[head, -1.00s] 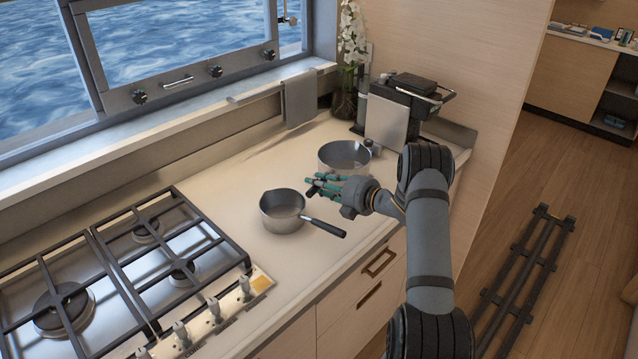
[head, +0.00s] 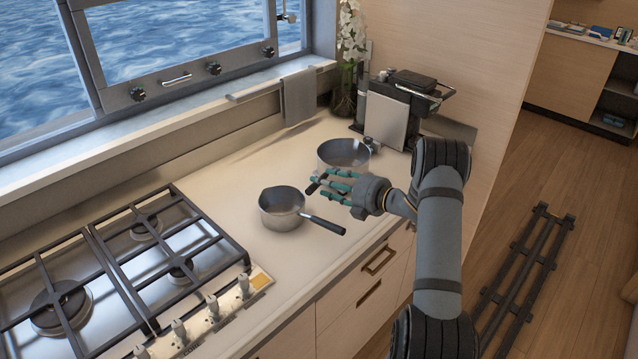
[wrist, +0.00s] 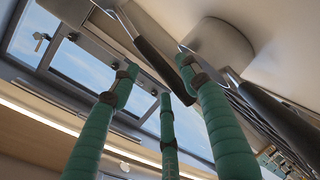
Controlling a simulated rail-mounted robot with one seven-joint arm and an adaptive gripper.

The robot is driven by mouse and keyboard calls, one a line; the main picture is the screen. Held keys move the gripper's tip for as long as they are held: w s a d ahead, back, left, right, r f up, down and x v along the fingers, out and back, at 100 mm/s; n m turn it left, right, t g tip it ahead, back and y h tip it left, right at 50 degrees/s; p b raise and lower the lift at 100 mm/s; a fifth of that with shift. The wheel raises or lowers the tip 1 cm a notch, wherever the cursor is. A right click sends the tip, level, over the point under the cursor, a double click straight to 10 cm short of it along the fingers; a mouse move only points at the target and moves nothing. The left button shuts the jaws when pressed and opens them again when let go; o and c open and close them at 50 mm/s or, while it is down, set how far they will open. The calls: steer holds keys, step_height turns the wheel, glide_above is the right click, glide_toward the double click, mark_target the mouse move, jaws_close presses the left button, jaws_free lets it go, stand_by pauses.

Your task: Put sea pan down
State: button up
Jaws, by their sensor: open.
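A small steel saucepan (head: 282,206) with a dark handle (head: 323,225) stands upright on the pale counter. A wider steel pan (head: 343,152) stands behind it, to the right. My gripper (head: 332,181), with teal fingers, is open between the two pans, in front of the wider one. A dark piece, perhaps the wider pan's handle (head: 313,186), shows by the fingertips. In the wrist view one dark handle (wrist: 155,60) runs close to the fingers. A round pan (wrist: 218,45) and a second dark handle (wrist: 282,122) also show; I cannot tell which pan is which there.
A gas stove (head: 125,255) takes up the left of the counter. A coffee machine (head: 398,108) and a white orchid (head: 352,45) stand at the back right. A grey towel (head: 298,97) hangs on a rail below the window. Bare counter (head: 215,180) lies between stove and pans.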

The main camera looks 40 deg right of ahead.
steer(key=b+v, duration=0.1)
steer(key=v, duration=0.7)
steer(key=shift+s+b, duration=0.25)
steer(key=shift+b, duration=0.15)
